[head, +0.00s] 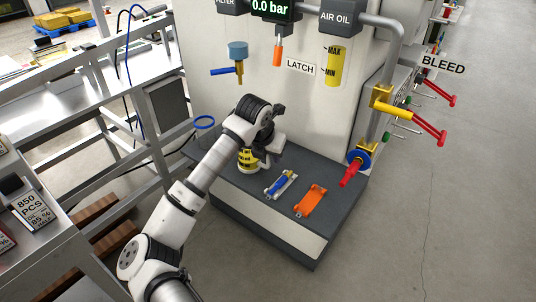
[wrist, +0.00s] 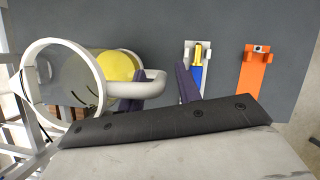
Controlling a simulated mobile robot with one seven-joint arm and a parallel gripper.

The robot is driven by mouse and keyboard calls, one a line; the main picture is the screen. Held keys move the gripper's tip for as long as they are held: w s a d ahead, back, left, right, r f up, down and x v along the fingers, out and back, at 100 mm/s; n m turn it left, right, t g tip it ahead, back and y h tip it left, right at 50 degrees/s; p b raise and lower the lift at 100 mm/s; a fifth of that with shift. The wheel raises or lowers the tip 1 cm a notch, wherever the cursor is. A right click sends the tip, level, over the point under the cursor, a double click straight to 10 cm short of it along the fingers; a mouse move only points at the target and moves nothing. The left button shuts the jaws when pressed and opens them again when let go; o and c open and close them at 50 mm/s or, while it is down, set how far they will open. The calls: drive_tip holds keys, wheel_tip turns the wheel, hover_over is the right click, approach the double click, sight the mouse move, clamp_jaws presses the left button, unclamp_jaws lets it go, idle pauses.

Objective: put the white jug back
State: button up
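The white jug stands at the left of the dark grey bench top. In the head view its yellow, dark-lettered body (head: 248,158) shows just below my gripper (head: 268,148), which hides part of it. In the wrist view its wide white rim (wrist: 28,72) is at the left, with a white handle (wrist: 154,76) reaching right. My gripper (wrist: 160,92) has its two dark fingers apart, one on each side of the handle's outer bar. The left finger is at the handle's opening, the right finger clear of the bar. I cannot tell whether either finger touches it.
A blue tool on a white holder (head: 281,185) and an orange holder (head: 311,200) lie on the bench top (head: 240,183) to the right. A red-handled valve with a blue wheel (head: 355,166) juts out beyond them. A metal frame (head: 147,140) stands at the left.

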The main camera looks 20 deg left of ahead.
drive_tip(key=shift+r, duration=0.1)
drive_tip(key=shift+r, duration=0.2)
drive_tip(key=b+v, duration=0.1)
drive_tip(key=v, duration=1)
drive_tip(key=shift+s+r+b, duration=0.15)
drive_tip(key=shift+r+b, duration=0.2)
drive_tip(key=shift+r, duration=0.05)
